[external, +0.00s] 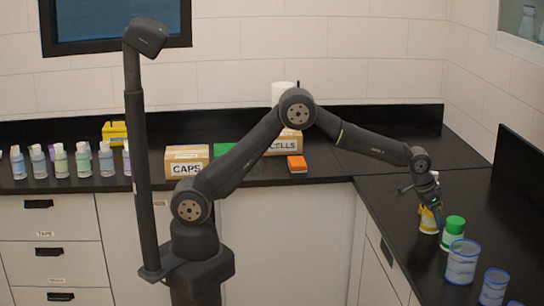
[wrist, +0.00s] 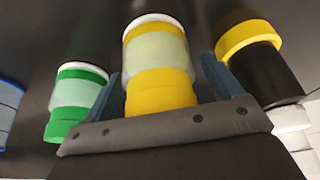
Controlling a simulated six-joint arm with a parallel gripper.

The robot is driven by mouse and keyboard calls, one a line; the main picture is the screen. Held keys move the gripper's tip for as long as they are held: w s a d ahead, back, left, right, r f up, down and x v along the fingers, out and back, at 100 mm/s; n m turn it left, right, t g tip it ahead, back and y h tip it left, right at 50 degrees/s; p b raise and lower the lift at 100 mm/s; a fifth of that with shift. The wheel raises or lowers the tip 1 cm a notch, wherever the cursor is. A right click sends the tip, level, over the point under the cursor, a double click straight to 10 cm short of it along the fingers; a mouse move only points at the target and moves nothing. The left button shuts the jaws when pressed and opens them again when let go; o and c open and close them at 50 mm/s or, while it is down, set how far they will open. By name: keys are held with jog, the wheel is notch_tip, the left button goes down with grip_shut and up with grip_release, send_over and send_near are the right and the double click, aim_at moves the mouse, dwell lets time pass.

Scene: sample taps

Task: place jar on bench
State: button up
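A jar with yellow ends and a pale label (wrist: 158,55) lies between my gripper's two blue-grey fingers in the wrist view. In the external view the yellow jar (external: 429,221) is at the right-hand bench, partly hidden by my gripper (external: 433,208). My gripper (wrist: 165,80) reaches down around it; a gap shows between the jar and the right finger, so it looks open. Whether the jar's base touches the bench is hard to tell. The dark bench (external: 395,212) runs along the right side.
A green-lidded jar (external: 454,231) stands close beside the yellow jar; it also shows in the wrist view (wrist: 78,100). Blue-rimmed clear containers (external: 462,264) stand nearer the camera. Cardboard boxes (external: 187,161) and several small bottles (external: 61,162) line the back bench. Bare bench lies behind my gripper.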

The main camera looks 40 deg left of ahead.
jog(key=v, duration=1.2)
jog(key=shift+r, duration=0.2)
jog(key=shift+f, duration=0.1)
jog(key=x, duration=1.1)
jog(key=shift+w+f, duration=0.1)
jog(key=shift+f, duration=0.1)
jog(key=shift+w+d+f, duration=0.1)
jog(key=shift+d+f, duration=0.1)
jog(key=shift+r, duration=2)
jog(key=shift+f, duration=0.1)
